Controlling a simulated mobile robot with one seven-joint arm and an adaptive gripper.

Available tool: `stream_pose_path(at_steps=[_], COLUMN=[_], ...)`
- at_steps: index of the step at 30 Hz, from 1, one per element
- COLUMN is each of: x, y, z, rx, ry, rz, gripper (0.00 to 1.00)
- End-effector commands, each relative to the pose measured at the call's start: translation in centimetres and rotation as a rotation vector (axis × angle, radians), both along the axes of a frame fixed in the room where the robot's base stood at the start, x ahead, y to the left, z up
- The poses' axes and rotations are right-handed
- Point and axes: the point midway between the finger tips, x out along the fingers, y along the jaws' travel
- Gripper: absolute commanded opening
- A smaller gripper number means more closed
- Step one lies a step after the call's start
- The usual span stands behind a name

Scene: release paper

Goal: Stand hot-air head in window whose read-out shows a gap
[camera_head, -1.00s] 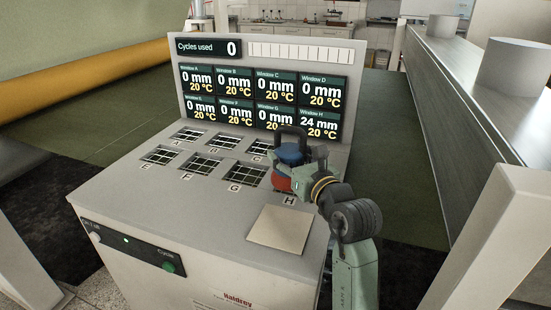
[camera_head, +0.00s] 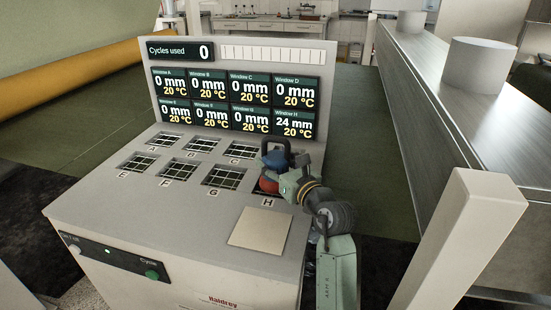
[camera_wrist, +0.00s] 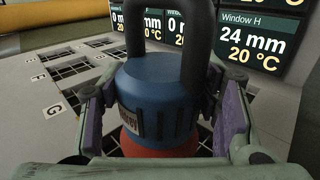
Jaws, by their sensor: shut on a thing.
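The hot-air head (camera_head: 272,162) has a blue body, a red lower part and a dark loop handle. My gripper (camera_head: 284,180) is shut on it, and in the wrist view the fingers (camera_wrist: 160,110) close on both sides of the blue body (camera_wrist: 160,90). The head stands upright at window H, by the H label (camera_head: 267,202). Its red base (camera_wrist: 160,144) is over the dark grid of that window, but I cannot tell whether it touches. The Window H read-out (camera_head: 294,122) shows 24 mm and 20 °C; it also shows in the wrist view (camera_wrist: 250,38). The other read-outs show 0 mm.
Grid windows such as G (camera_head: 224,176) and F (camera_head: 178,168) are empty beside the head. A beige pad (camera_head: 260,228) lies in front of H. The green Cycle button (camera_head: 152,274) is on the console front. The cycles counter (camera_head: 204,52) reads 0. A grey rail (camera_head: 440,110) runs at right.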

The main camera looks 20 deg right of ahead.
Motion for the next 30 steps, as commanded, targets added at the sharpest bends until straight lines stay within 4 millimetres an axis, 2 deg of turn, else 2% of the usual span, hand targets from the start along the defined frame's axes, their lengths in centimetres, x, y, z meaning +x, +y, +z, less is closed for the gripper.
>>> stream_pose_path(at_steps=[3,4,13,23,26,30], x=[-0.1,0.0,0.0,0.0,-1.1,-3.5], y=[0.0,0.0,0.0,0.0,-0.2,-0.8], z=[0.0,-0.2,-0.2,0.2,-0.1,-0.2], rx=[-0.002,0.000,0.000,-0.001,0.001,0.001], ry=[-0.006,0.000,0.000,0.000,-0.003,-0.003], rz=[0.000,0.000,0.000,0.000,-0.001,-0.003], gripper=[0.00,0.58,0.77,0.77,0.77,0.77])
